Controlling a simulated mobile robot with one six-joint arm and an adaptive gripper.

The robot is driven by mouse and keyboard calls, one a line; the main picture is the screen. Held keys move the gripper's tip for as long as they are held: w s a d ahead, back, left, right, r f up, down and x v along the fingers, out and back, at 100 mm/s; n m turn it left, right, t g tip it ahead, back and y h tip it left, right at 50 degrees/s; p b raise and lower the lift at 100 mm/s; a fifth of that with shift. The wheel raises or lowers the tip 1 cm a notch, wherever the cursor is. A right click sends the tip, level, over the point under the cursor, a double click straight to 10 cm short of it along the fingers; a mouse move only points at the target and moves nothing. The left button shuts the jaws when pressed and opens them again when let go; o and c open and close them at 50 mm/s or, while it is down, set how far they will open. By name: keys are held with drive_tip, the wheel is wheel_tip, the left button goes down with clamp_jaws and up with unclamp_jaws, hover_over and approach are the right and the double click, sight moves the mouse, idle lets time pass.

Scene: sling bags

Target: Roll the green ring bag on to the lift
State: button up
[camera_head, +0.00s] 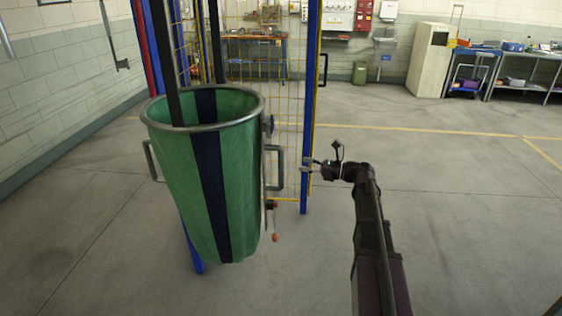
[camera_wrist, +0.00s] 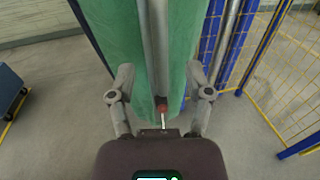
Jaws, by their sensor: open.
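The green ring bag (camera_head: 180,170) stands upright in the left half of the head view, with a dark blue stripe and a round metal rim (camera_head: 203,125). A grey handle (camera_head: 281,168) sticks out on its right side. My gripper (camera_head: 308,166) is open and empty, just right of that handle and apart from it. In the wrist view the bag's green cloth (camera_wrist: 130,35) fills the space ahead of the open fingers (camera_wrist: 160,75), with a grey upright bar (camera_wrist: 155,45) between them. The blue-framed yellow mesh structure (camera_head: 309,110), perhaps the lift, stands behind the bag.
A small red knob on a rod (camera_wrist: 162,107) shows low between my fingers. The floor at the right is clear. A blue cart (camera_wrist: 10,90) shows at the wrist view's left.

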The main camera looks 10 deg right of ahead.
sight(281, 160)
drive_tip(key=x, duration=0.9)
drive_tip(key=shift+d, duration=0.1)
drive_tip(key=shift+c, duration=0.3)
clamp_jaws()
